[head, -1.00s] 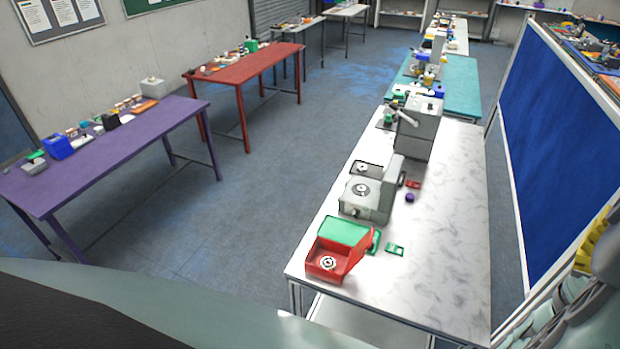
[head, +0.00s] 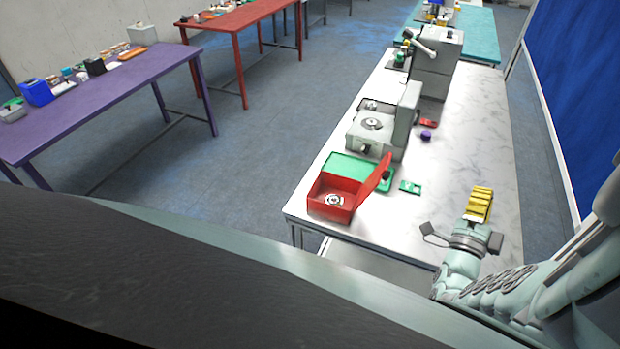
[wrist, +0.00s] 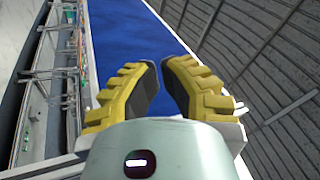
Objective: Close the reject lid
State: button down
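A red open-topped box (head: 322,207) with a round black-and-white disc inside stands near the front left edge of the white marbled table in the head view. Its red lid (head: 377,174) stands up, tilted, along the box's right side, so the box is open. A green box or panel (head: 345,165) adjoins it behind. My gripper (head: 482,192) is right of the red box, apart from it, over the table's front right part. In the wrist view, the two yellow fingers of my gripper (wrist: 161,65) have a narrow gap between them, with nothing held.
A grey machine (head: 372,136) stands behind the boxes, with a taller grey machine (head: 437,65) beyond. A small green piece (head: 410,187) and a purple knob (head: 426,134) lie on the white table (head: 463,142). Its right side is mostly bare. A blue panel (head: 580,110) stands at right.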

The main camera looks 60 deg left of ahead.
aim_at(377, 182)
jog(key=s+a+f+m+g+y+b, duration=0.2)
jog(key=s+a+f+g+b, duration=0.2)
jog(key=f, duration=0.3)
jog(key=s+a+f+m+g+y+b, duration=0.25)
jog(key=a+f+b, duration=0.2)
jog(key=f, duration=0.25)
jog(key=w+a+r, duration=0.1)
jog(key=a, duration=0.4)
jog(key=w+a+r, duration=0.1)
jog(key=w+a, duration=0.1)
jog(key=a, duration=0.3)
jog(key=shift+w+a+r+n+g+h+b, duration=0.25)
jog(key=shift+a+r+n+g+h+b, duration=0.1)
jog(key=shift+a+r+g+b, duration=0.1)
jog(key=shift+s+a+r+n+p, duration=0.15)
jog(key=shift+r+n+p, duration=0.1)
jog(key=shift+n+p, duration=0.2)
